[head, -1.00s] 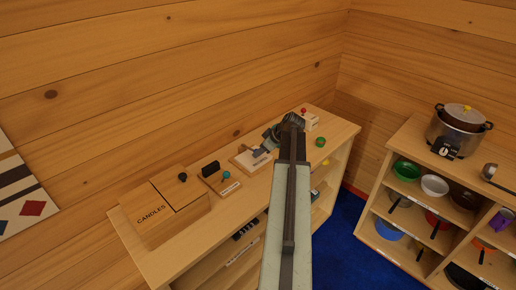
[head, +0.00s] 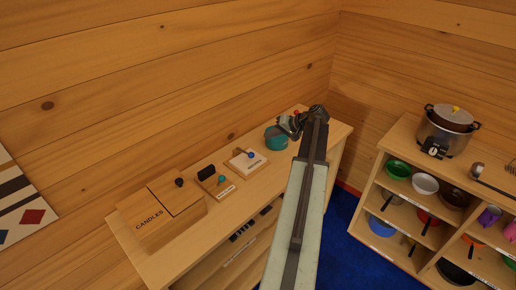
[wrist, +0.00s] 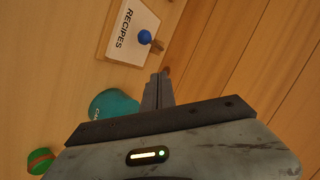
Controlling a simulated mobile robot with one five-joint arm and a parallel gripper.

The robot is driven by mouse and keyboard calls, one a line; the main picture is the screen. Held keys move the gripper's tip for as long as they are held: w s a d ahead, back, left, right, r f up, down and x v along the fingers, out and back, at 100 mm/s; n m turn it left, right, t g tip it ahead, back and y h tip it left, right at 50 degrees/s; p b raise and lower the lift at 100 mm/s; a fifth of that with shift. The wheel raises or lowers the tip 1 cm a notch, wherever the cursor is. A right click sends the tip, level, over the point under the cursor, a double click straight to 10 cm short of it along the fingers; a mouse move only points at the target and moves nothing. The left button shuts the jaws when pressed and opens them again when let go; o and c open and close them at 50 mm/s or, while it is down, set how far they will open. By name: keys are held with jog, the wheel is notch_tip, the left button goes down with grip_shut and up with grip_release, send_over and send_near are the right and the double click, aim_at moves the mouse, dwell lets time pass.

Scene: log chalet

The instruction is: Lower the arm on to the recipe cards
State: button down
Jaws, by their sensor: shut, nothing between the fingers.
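The recipe cards (head: 246,161) are a white stack lettered RECIPES on a small wooden tray with a blue knob, on the shelf top near the wall. They also show in the wrist view (wrist: 123,29), at the top, partly cut off by the frame edge. My gripper (head: 286,124) is shut and empty. In the head view it is to the right of the cards, in front of the teal pot. In the wrist view its fingertips (wrist: 160,77) point up the picture, just below the tray's edge. The height above the shelf top is hard to tell.
A teal pot (head: 275,139) stands beside the cards, close to my gripper; a green round thing (wrist: 40,161) lies beyond it. Left of the cards are a small tray with a teal knob (head: 221,180) and a CANDLES box (head: 150,218). The log wall rises close behind.

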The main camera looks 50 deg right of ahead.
jog(key=w+f+b, duration=0.1)
jog(key=f+b, duration=0.1)
jog(key=w+f+b, duration=0.4)
jog(key=shift+d+f+b, duration=0.3)
jog(key=shift+d+b, duration=0.1)
jog(key=a, duration=0.1)
jog(key=a+b, duration=0.1)
jog(key=a+f, duration=0.1)
jog(key=shift+s+a+f, duration=0.1)
jog(key=shift+s, duration=0.15)
jog(key=shift+a+f, duration=0.1)
jog(key=shift+a, duration=0.1)
jog(key=shift+w, duration=0.1)
